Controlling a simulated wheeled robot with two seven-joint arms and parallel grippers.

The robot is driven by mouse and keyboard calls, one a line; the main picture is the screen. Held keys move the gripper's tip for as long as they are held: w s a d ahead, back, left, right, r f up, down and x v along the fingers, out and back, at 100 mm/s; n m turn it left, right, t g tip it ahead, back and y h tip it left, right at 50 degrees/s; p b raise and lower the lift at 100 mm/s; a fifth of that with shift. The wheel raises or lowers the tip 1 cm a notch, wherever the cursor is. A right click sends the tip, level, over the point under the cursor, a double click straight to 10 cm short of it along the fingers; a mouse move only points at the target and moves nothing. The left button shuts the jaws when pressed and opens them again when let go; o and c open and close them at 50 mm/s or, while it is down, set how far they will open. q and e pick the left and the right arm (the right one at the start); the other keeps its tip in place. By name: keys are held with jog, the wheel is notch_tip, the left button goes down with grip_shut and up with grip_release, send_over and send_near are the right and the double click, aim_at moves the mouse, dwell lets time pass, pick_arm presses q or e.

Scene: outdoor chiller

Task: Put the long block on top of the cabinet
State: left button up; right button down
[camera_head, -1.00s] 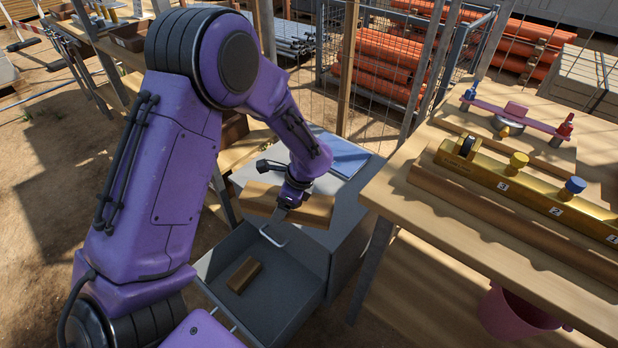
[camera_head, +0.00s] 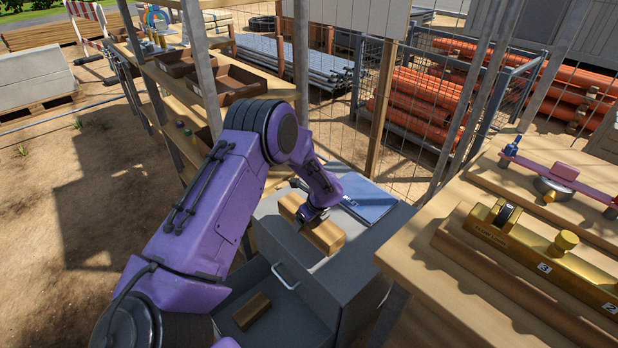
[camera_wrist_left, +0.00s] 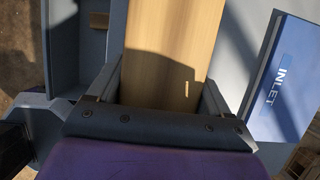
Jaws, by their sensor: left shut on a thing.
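The long wooden block (camera_head: 328,238) is over the top of the grey cabinet (camera_head: 350,262), in front of a blue binder. My left gripper (camera_head: 308,220) is shut on the block near its middle. In the left wrist view the block (camera_wrist_left: 172,45) runs between the two fingers (camera_wrist_left: 170,98), which hide part of it. I cannot tell whether the block touches the cabinet top. The cabinet's drawer (camera_head: 290,318) is open, with a shorter wooden block (camera_head: 251,311) inside. My right gripper is not in view.
The blue binder (camera_head: 368,200) lies at the back of the cabinet top; in the left wrist view it reads INLET (camera_wrist_left: 285,85). A wooden workbench (camera_head: 440,275) stands close on the right. A shelf with brown trays (camera_head: 232,85) stands behind on the left.

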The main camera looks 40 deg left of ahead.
pick_arm(q)
jog(key=shift+w+a+f, duration=0.25)
jog(key=shift+w+f, duration=0.1)
jog(key=shift+f, duration=0.15)
jog(key=shift+w+a+f, duration=0.2)
jog(key=shift+w+f, duration=0.15)
jog(key=shift+f, duration=0.1)
jog(key=f, duration=0.3)
jog(key=shift+w+a+f, duration=0.2)
jog(key=shift+w+f, duration=0.05)
jog(key=shift+f, duration=0.1)
jog(key=shift+b, duration=0.35)
jog(key=o, duration=1.4)
jog(key=shift+f, duration=0.1)
jog(key=shift+d+r, duration=0.1)
jog(key=shift+r, duration=0.25)
jog(key=p+v, duration=0.1)
jog(key=v, duration=1)
jog(key=shift+s+d+r, duration=0.1)
jog(key=shift+d+r, duration=0.05)
jog(key=shift+r, duration=0.15)
